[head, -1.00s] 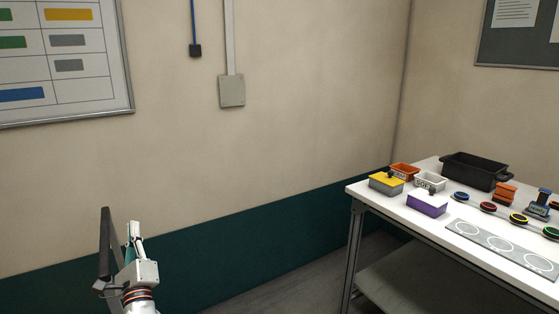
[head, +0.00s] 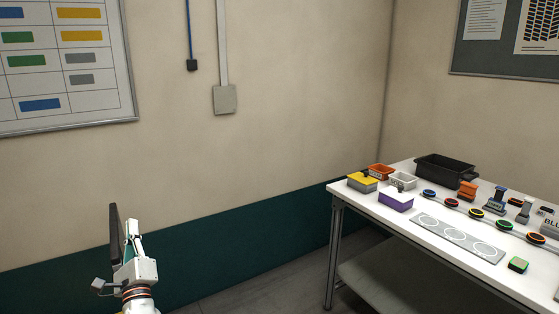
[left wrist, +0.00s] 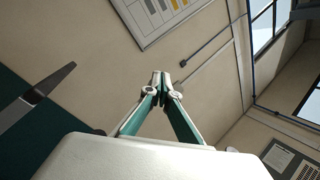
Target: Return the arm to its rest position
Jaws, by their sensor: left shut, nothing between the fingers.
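My left gripper (head: 133,230) is at the lower left of the head view, raised in front of the green lower wall and well apart from the table. In the left wrist view its fingers (left wrist: 161,80) meet at the tips, with nothing between them. My right gripper is in neither view.
A white table (head: 340,190) stands at the right. It bears a black bin (head: 445,168), a purple box (head: 396,201), a yellow-topped box (head: 362,182), a grey plate with circles (head: 455,236) and several coloured round pieces. The space between my left gripper and the table is clear.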

